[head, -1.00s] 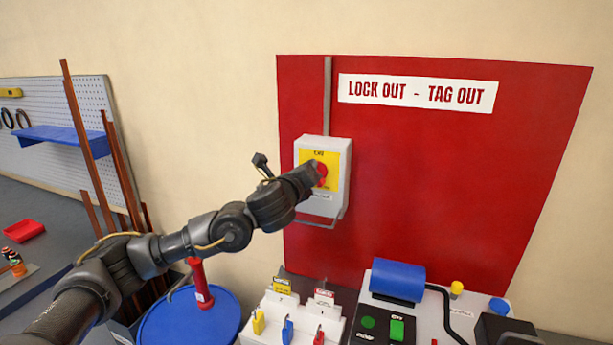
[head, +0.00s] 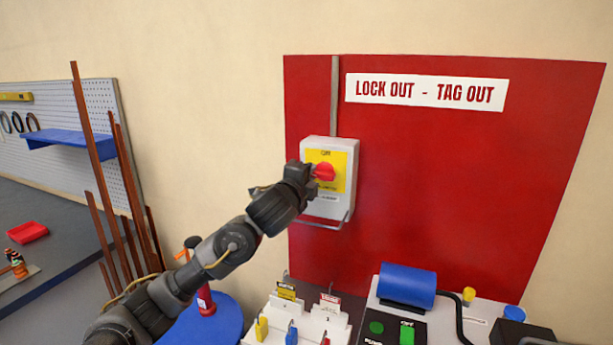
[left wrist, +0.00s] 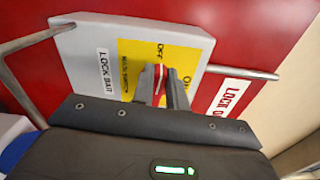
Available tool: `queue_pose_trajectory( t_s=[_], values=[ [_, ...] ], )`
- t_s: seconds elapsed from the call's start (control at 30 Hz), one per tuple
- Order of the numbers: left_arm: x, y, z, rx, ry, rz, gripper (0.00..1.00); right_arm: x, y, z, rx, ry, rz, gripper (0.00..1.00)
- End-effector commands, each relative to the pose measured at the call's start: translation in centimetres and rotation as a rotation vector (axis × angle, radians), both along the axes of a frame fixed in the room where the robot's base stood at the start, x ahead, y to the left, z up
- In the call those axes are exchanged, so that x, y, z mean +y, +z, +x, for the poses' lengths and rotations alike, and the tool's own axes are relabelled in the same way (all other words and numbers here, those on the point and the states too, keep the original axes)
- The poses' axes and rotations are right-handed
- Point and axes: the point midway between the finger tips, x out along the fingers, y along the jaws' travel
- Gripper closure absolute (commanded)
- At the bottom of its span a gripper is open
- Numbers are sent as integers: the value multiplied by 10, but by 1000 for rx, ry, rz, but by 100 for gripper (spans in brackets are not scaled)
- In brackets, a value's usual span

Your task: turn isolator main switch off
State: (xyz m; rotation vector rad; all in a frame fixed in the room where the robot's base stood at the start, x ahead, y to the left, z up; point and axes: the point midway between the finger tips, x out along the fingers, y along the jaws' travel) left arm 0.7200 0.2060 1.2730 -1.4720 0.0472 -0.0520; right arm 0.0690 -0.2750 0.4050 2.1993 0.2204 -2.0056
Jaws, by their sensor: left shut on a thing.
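The isolator main switch is a pale grey box (head: 327,207) with a yellow plate (head: 341,184) and a red knob (head: 325,172), mounted on the red board. My left gripper (head: 314,173) comes from the left and is shut on the red knob. In the left wrist view the knob (left wrist: 160,74) sits between the two fingers. There its length runs in line with the OFF mark, with the ON mark off to the right. The fingers hide part of the knob. My right gripper is not in view.
A metal bar (head: 325,226) loops below the switch box. Beneath stand a white rack (head: 300,322) of padlocks and tags and a machine with a blue cylinder (head: 407,285). Copper bars (head: 92,145) lean at left. The red board (head: 450,185) right of the switch is clear.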

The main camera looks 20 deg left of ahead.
Motion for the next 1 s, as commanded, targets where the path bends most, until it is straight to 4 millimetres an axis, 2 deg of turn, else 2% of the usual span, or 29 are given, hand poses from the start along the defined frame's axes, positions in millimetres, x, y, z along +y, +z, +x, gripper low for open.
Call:
queue_pose_trajectory(
  t_s=[0.3,0.8,0.83,1.0],
  values=[
    [0,-4,0,8,-1,-99,100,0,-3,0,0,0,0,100],
    [-1,-4,0,8,-1,-115,100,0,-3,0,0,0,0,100],
    [-1,-4,0,8,-1,-115,83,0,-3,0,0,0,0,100],
    [0,-4,0,8,-1,-114,64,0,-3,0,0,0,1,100]
  ],
)
